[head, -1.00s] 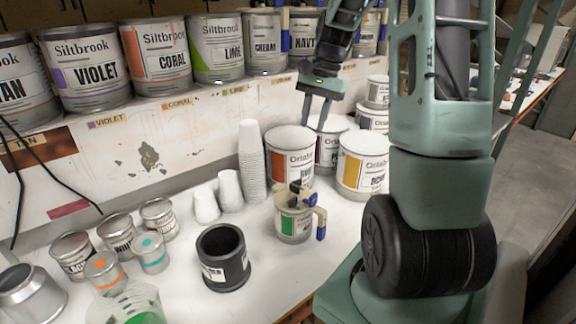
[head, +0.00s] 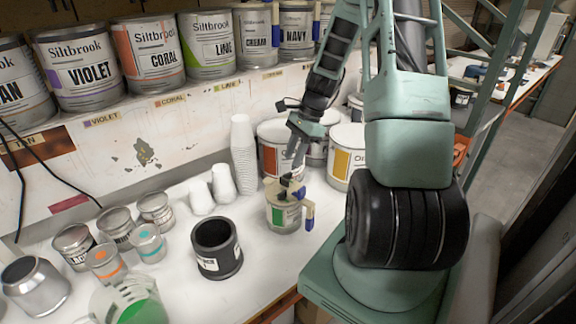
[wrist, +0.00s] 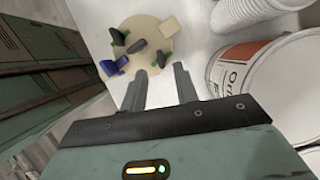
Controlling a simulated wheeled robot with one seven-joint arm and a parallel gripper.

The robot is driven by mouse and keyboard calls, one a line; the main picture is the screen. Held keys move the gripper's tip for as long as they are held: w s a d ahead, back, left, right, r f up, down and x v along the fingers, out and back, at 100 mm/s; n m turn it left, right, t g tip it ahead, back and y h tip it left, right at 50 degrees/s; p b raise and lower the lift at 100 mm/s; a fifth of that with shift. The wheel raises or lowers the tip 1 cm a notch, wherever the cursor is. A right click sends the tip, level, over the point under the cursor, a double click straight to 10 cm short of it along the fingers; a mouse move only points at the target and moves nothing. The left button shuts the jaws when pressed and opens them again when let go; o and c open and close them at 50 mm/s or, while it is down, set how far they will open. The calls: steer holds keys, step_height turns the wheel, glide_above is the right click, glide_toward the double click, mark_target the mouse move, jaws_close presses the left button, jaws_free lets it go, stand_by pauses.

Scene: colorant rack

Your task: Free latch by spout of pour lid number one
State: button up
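A small can with a green label (head: 288,216) stands on the white bench in the head view. Its beige pour lid (wrist: 146,28) shows from above in the wrist view, with a blue handle (wrist: 113,66), a pale spout-like block (wrist: 169,27) and small dark levers with green parts, one (wrist: 161,58) nearest my fingers. Which lever is the spout latch, and whether it is fastened, I cannot tell. My gripper (wrist: 160,84) is open and empty, its two fingers apart and pointing at the lid's edge. In the head view my gripper (head: 298,158) hangs just above the can.
Large Orlabrook-style cans (head: 345,153) stand close behind and right of the small can. Stacked white cups (head: 243,155) are behind left. A black pot (head: 216,248) stands left. Bench between pot and can is clear.

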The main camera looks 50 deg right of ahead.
mark_target(286, 174)
steer(key=shift+p+x, duration=0.55)
steer(key=shift+x, duration=2.2)
jaws_close()
